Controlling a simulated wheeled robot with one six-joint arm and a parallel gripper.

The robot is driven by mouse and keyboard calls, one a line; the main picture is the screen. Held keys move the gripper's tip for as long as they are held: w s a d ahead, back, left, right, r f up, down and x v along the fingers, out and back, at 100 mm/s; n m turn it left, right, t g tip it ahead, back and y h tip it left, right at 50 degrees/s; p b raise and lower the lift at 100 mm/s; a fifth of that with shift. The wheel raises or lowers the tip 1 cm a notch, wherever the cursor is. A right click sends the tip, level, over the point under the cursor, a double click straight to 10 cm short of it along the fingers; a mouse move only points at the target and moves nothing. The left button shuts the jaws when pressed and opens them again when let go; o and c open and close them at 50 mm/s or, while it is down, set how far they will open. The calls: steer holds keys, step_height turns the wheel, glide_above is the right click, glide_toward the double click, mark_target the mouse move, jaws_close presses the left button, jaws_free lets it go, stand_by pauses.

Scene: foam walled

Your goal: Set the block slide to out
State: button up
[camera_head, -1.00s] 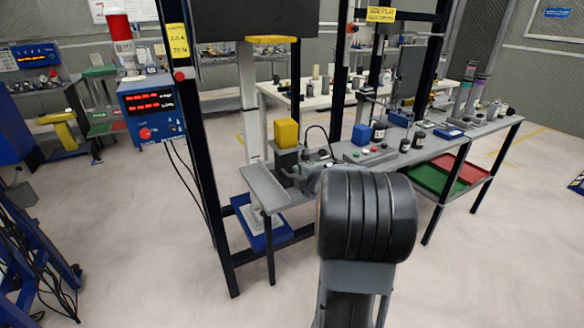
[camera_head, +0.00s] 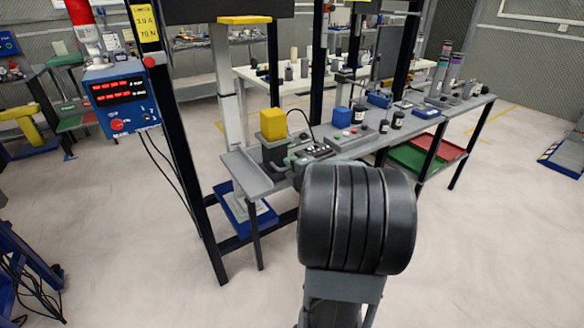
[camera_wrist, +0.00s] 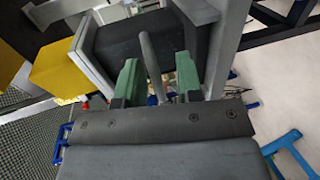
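The block fixture stands at the near left end of the grey bench (camera_head: 335,148), with a yellow block (camera_head: 273,124) on top of a dark grey body (camera_head: 275,153). In the wrist view the yellow block (camera_wrist: 55,70) is at the left, beside a black block in a grey frame (camera_wrist: 125,45). A thin grey rod (camera_wrist: 148,62) stands out in front of the black block. My gripper (camera_wrist: 158,75) has its two green fingers apart, with the rod between them, nearer the left finger. Contact with the rod cannot be told. My arm mostly hides the gripper in the head view.
A dark upright post (camera_head: 180,130) and a blue control box with red displays (camera_head: 122,97) stand left of the bench. A blue tray (camera_head: 243,210) lies below it. Jars and a blue block (camera_head: 342,117) stand farther along the bench.

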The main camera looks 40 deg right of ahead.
steer(key=shift+r, duration=0.1)
steer(key=p+v, duration=0.2)
steer(key=v, duration=1.1)
steer(key=shift+s, duration=0.4)
steer(key=w+a+r+m+g+h+p, duration=0.4)
steer(key=w+r+m+p, duration=0.3)
steer(key=r+m+p, duration=0.4)
steer(key=s+a+r+m+g+y+p, duration=0.1)
steer(key=s+a+m+g+y+p, duration=0.1)
steer(key=a, duration=0.8)
steer(key=s+a+r+m+g+y+p, duration=0.1)
steer(key=s+a+m+g+y+p, duration=0.2)
steer(key=a, duration=0.7)
steer(key=s+g+y+p, duration=0.1)
steer(key=s+g+p, duration=0.1)
steer(key=shift+s+a+r+g+p, duration=0.2)
steer(key=shift+a+r+g+p, duration=0.1)
steer(key=shift+a, duration=0.05)
